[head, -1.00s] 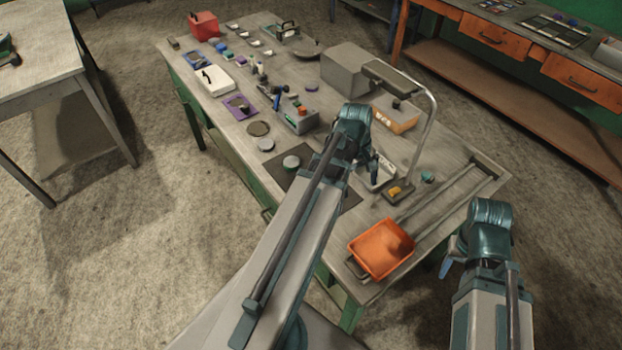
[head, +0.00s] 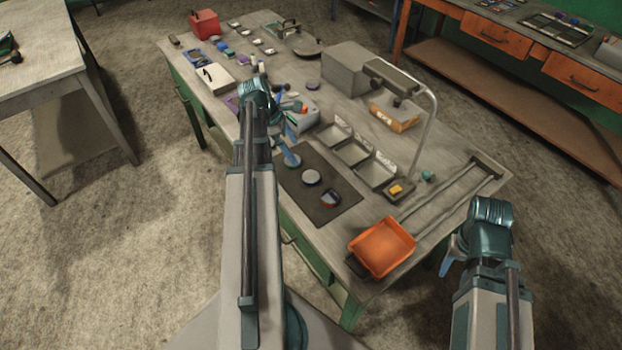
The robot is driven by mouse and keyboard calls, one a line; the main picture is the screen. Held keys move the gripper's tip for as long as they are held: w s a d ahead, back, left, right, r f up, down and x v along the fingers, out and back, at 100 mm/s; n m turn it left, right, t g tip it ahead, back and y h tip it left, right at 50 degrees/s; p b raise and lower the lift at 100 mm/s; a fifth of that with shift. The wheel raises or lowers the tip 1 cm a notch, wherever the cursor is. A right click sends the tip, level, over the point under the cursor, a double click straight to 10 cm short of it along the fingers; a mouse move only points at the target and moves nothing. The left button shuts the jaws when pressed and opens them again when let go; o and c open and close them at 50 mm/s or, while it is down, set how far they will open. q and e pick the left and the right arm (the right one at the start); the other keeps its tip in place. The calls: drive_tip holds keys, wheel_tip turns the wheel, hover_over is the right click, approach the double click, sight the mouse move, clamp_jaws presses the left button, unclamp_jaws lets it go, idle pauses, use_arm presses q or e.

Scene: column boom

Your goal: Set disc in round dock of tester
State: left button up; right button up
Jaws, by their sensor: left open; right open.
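My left gripper (head: 287,148) is open, with its fingers pointing down over the back left part of the dark mat (head: 345,208). A fingertip covers the spot where a grey and green disc stood earlier, so I cannot tell whether it touches that disc. Another pale disc (head: 311,177) lies on the mat, with a dark round piece (head: 330,197) in front of it. My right gripper (head: 449,256) is open off the table's right front side.
An orange bin (head: 382,248) sits at the front right corner. A sectioned tray (head: 349,154), a lamp (head: 390,76) and a large grey box (head: 350,68) stand to the right. My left arm hides part of the table's left edge.

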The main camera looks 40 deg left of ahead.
use_arm(q)
drive_tip(key=b, duration=0.7)
approach(311, 176)
drive_tip(key=shift+x, duration=1.2)
drive_tip(key=shift+w+d+f, duration=0.1)
drive_tip(key=shift+f, duration=0.1)
drive_tip(key=b+x, duration=0.4)
drive_tip(key=shift+f, duration=0.35)
drive_tip(key=shift+d+f+b, duration=0.1)
drive_tip(key=shift+f+b, duration=0.2)
drive_tip(key=shift+b, duration=0.15)
drive_tip(key=shift+r, duration=0.1)
clamp_jaws()
